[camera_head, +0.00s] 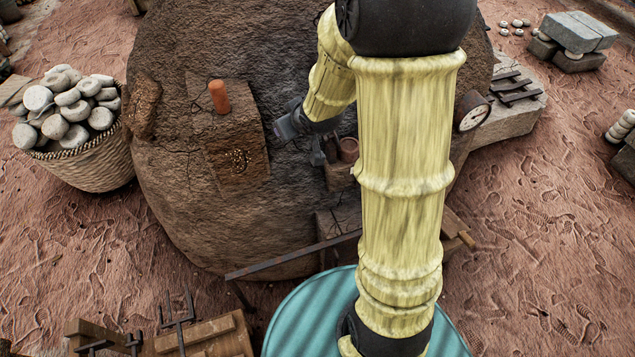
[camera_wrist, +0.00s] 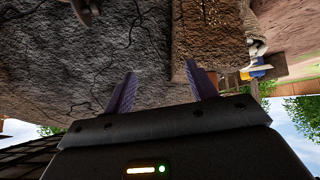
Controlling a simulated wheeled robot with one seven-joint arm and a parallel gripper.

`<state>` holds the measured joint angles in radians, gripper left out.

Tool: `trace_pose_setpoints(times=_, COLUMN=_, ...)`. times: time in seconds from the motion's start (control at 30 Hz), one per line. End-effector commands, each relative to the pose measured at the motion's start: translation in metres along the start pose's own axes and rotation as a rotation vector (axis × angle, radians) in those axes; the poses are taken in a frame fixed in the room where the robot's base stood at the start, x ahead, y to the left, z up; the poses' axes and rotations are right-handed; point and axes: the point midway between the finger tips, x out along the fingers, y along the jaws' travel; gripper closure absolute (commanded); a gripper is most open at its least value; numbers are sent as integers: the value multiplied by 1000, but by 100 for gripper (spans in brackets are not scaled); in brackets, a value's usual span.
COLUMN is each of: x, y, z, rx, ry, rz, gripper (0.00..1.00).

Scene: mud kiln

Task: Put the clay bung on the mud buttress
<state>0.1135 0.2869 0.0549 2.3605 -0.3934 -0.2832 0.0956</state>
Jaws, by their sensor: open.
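The clay bung (camera_head: 219,96), an orange-red cylinder, stands upright on top of the mud buttress (camera_head: 236,150), a brown block jutting from the kiln's face. My gripper (camera_head: 282,128) is right of the buttress, close to the kiln wall and apart from the bung. In the wrist view my gripper (camera_wrist: 161,70) has its two fingers spread with nothing between them. In that view the buttress (camera_wrist: 207,30) is upside down beyond the right finger, and a reddish piece beside that finger may be the bung, partly hidden.
A brown pot (camera_head: 348,149) and dark tools sit on a small ledge right of my gripper. A basket of pale stones (camera_head: 92,168) stands left of the kiln. My arm hides part of the kiln.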

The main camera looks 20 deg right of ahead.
Motion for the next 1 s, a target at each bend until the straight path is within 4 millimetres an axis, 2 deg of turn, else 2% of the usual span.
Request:
trace_pose_setpoints(times=0.03, x=-15, y=-2, z=15, rx=25, ry=-64, rz=20, gripper=43)
trace_pose_setpoints(times=0.2, x=-67, y=-18, z=76, rx=136, ry=-315, rz=47, gripper=43)
trace_pose_setpoints(times=0.3, x=-95, y=-32, z=106, rx=195, ry=-436, rz=35, gripper=43)
trace_pose_setpoints(times=0.4, x=-112, y=-42, z=123, rx=232, ry=-510, rz=20, gripper=43)
trace_pose_setpoints(times=0.5, x=-118, y=-46, z=130, rx=245, ry=-539, rz=13, gripper=43)
trace_pose_setpoints(times=0.67, x=-118, y=-46, z=130, rx=245, ry=-540, rz=13, gripper=43)
trace_pose_setpoints(times=0.7, x=-118, y=-46, z=130, rx=245, ry=-540, rz=13, gripper=45)
trace_pose_setpoints(times=0.8, x=-118, y=-46, z=130, rx=244, ry=-539, rz=13, gripper=64)
trace_pose_setpoints(times=1.0, x=-118, y=-45, z=130, rx=244, ry=-538, rz=14, gripper=64)
